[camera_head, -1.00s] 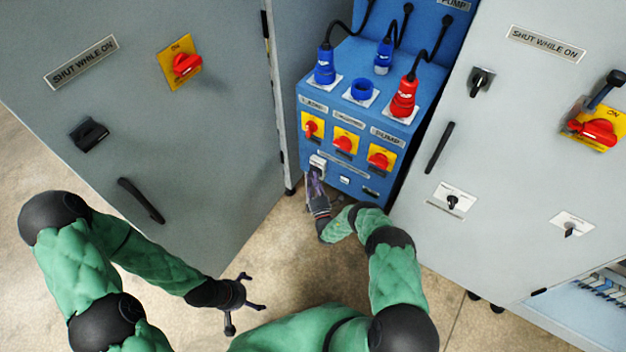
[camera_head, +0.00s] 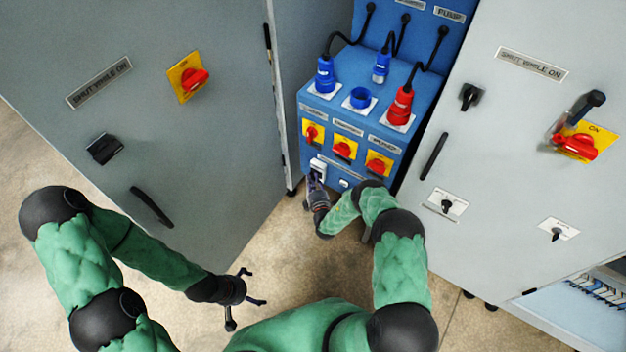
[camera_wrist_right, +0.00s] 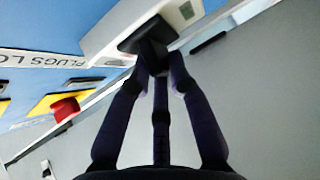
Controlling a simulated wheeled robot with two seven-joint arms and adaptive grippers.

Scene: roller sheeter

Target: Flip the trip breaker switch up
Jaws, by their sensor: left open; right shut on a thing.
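The trip breaker (camera_head: 318,168) is a small white unit low on the front of the blue box, below the yellow-and-red switches. In the right wrist view its white housing (camera_wrist_right: 100,38) fills the upper middle, with a black switch lever (camera_wrist_right: 150,45) standing out from it. My right gripper (camera_wrist_right: 160,75) has its fingers closed in on the black lever at their tips. In the head view my right gripper (camera_head: 317,188) is just below the breaker and partly covers it. My left gripper (camera_head: 245,290) is open and empty over the floor, away from the box.
The blue box (camera_head: 345,110) carries blue and red plugs and a row of red rotary switches. A grey cabinet door (camera_head: 200,140) stands on its left and another grey cabinet (camera_head: 490,150) on its right. The floor in front is clear.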

